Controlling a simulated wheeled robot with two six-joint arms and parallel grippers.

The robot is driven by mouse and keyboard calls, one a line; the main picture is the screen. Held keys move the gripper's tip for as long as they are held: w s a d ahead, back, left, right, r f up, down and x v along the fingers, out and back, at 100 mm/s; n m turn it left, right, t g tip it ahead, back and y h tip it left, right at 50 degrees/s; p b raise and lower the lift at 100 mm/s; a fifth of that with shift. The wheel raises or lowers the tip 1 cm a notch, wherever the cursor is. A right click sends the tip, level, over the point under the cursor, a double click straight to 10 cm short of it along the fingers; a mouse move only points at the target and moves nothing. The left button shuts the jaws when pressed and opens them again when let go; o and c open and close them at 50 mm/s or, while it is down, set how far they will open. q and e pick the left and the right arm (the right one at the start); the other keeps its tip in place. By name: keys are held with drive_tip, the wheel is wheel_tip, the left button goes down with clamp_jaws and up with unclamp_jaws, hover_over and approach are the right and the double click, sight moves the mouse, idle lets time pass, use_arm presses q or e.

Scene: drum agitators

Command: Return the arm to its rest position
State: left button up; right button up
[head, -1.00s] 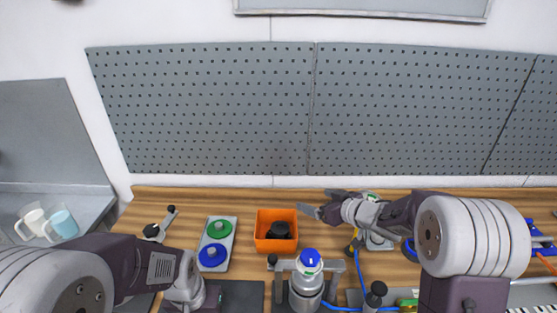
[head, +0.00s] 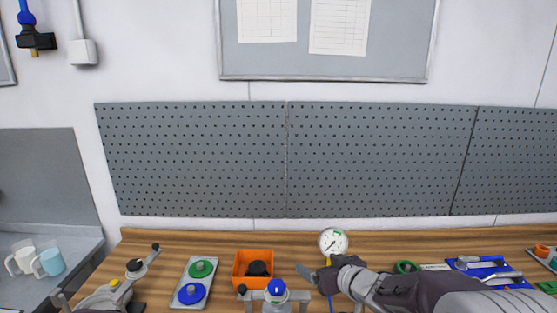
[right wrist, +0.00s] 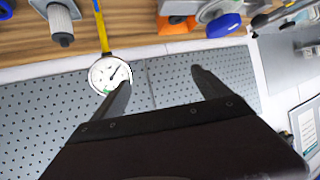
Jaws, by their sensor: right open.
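My right gripper (head: 322,270) is open in the head view, its arm coming in from the right. It is beside the orange bin (head: 252,283), to its right, in front of a round white gauge (head: 333,241). In the right wrist view, the two dark fingers of the right gripper (right wrist: 162,85) stand apart with nothing between them. The gauge also shows there (right wrist: 110,74), seen past the left finger; I cannot tell any contact.
A grey tray (head: 186,301) with green and blue discs lies left of the bin. A blue-capped vessel (head: 276,291) is at the front edge of the picture. Blue trays with tools (head: 484,266) lie at right. Pegboard (head: 200,160) backs the wooden bench (head: 215,243).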

drive_tip(key=s+d+f+m+g+h, duration=0.45)
drive_tip(key=s+d+f, duration=0.4)
drive_tip(key=s, duration=0.35)
drive_tip(key=s+f+g, duration=0.3)
drive_tip(key=s, duration=0.4)
drive_tip(key=s+a+f+g, duration=0.1)
drive_tip(key=s+f+g, duration=0.2)
drive_tip(key=s, duration=0.3)
drive_tip(key=shift+s, duration=0.35)
drive_tip(key=shift+a+f, duration=0.1)
